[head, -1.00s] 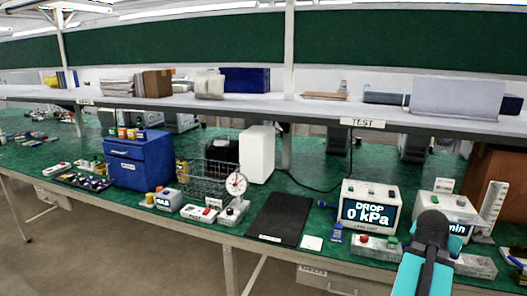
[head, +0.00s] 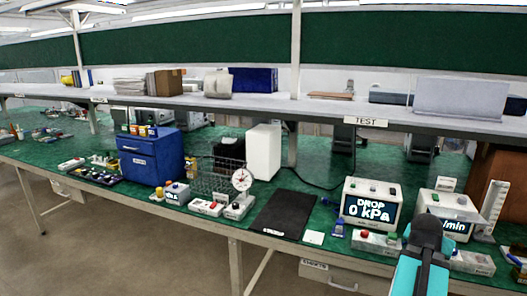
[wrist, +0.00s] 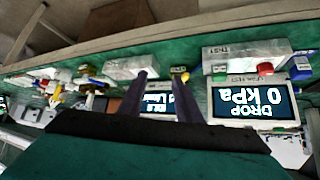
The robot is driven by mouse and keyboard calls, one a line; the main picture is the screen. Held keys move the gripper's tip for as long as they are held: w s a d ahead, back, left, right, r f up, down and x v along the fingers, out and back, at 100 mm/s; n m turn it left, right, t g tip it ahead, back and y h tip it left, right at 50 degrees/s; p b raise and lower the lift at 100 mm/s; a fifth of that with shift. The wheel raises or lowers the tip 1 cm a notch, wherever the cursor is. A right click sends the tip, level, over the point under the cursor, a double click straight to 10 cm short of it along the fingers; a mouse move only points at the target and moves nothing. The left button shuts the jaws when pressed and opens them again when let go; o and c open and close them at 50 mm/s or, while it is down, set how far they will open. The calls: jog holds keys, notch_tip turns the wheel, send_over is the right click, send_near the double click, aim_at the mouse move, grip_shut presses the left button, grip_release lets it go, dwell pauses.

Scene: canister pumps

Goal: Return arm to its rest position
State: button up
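My arm (head: 424,255), teal with a black joint, rises at the lower right of the head view in front of the bench. The gripper itself cannot be made out there. In the wrist view my gripper (wrist: 161,75) shows as two dark fingers standing apart, with nothing seen held between them. The wrist view looks upside down at the bench. The pressure display (head: 370,205) reading "DROP 0 kPa" stands just left of my arm, and it also shows right of the fingers in the wrist view (wrist: 256,102).
A second display (head: 449,209) is partly hidden behind my arm. A control box (head: 376,242) with coloured buttons sits at the bench front. A black mat (head: 283,215) lies bare on the green bench. A shelf (head: 340,112) runs above. A blue cabinet (head: 150,157) stands left.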

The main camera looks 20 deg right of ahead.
jog(key=w+a+f+n+y, duration=0.2)
jog(key=w+a+f, duration=0.6)
jog(key=w+f, duration=0.1)
jog(key=w+a+f+n+g+y, duration=0.1)
jog(key=w+a+f+n+y, duration=0.2)
jog(key=a+f, duration=0.95)
jog(key=w+a+f+n+y, duration=0.15)
jog(key=w+a+f, duration=0.35)
jog(key=a+f, duration=0.75)
jog(key=s+a+f+n+g, duration=0.15)
jog(key=s+a+f, duration=0.3)
jog(key=a, duration=0.45)
jog(key=s+a+f+n+g, duration=0.1)
jog(key=s+a+f+n, duration=0.25)
jog(key=a+f, duration=0.4)
jog(key=s+a+f+n+g+y, duration=0.1)
jog(key=s+a+f+g, duration=0.1)
jog(key=s+a, duration=0.3)
jog(key=s+a+f+n+g+y, duration=0.1)
jog(key=s+a+f, duration=0.3)
jog(key=s, duration=0.7)
jog(key=shift+s+a+n+g, duration=0.2)
jog(key=shift+a+n+g, duration=0.35)
jog(key=shift+a+g, duration=0.25)
jog(key=shift+d, duration=0.1)
